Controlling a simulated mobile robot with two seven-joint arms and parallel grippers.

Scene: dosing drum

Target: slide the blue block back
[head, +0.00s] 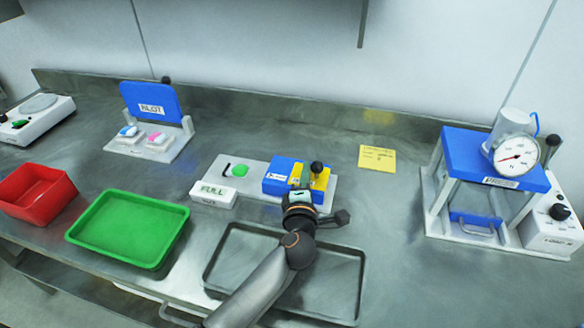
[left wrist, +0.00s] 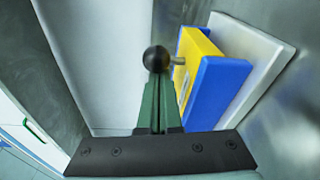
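The blue block (head: 278,166) sits at the right end of a white base plate (head: 258,165), beside a yellow part (head: 320,181) with a black ball knob (head: 316,167). In the left wrist view the blue block (left wrist: 218,92) and yellow part (left wrist: 197,45) stand right of the fingers, and a short metal stem joins the ball knob (left wrist: 157,59) to the yellow part. My left gripper (head: 303,176) reaches over the yellow part. Its green fingers (left wrist: 158,78) are together, tips close to the knob; I cannot tell whether they touch it. My right gripper is out of view.
A grey tray (head: 350,290) lies in front, with a green tray (head: 128,197) and red bin (head: 42,171) to the left. A white FULL box (head: 213,192) stands near the plate.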

